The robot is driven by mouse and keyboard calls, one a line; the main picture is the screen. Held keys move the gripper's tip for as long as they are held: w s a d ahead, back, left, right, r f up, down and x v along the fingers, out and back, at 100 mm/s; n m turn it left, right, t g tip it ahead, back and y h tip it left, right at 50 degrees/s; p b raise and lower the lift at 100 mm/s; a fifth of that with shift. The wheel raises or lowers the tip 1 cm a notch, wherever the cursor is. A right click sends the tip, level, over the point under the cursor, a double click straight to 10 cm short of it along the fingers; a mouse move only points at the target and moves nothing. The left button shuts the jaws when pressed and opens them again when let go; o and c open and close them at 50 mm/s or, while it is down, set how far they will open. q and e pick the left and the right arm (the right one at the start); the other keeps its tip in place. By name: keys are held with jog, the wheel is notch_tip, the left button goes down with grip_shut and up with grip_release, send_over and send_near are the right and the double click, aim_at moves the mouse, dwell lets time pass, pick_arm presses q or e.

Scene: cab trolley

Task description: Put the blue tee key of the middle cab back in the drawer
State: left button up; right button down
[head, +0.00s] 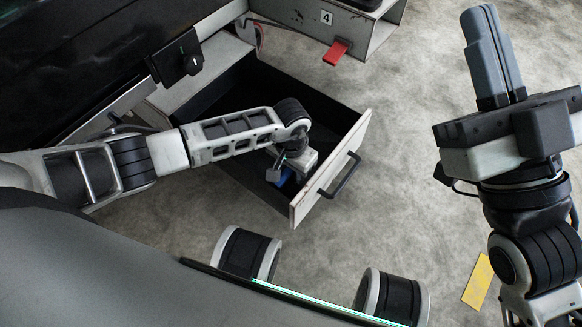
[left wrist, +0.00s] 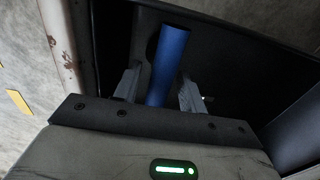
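The open drawer (head: 330,168) has a white front with a dark handle and a black inside. My left gripper (head: 285,172) reaches down into it near the front. In the head view only a small blue part (head: 284,178) shows under the gripper. The key's crosspiece and lower end cannot be made out. My right gripper (head: 490,45) is raised at the right, away from the drawer; its fingers look together and empty.
A red lever (head: 337,51) sticks out under a unit marked 4 (head: 327,17) behind the drawer. A black fixture (head: 178,60) is at the left back. The floor right of the drawer is clear, with a yellow mark (head: 478,281) on it.

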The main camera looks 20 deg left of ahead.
pick_arm(q)
jog(key=shift+r+p, duration=0.3)
jog(key=shift+r, duration=0.05)
notch_tip(320, 180, up, 7)
jog(key=p, duration=0.3)
jog(key=shift+f, duration=0.2)
jog(key=shift+r, duration=0.25)
pick_arm(e)
notch_tip(320, 180, down, 7)
jog(key=m+g+h, duration=0.2)
jog(key=m+h, duration=0.3)
jog(key=m, duration=0.2)
jog(key=shift+w+r+g, duration=0.15)
jog(key=shift+w+g, duration=0.1)
jog(key=shift+g, duration=0.05)
jog(key=shift+a, duration=0.1)
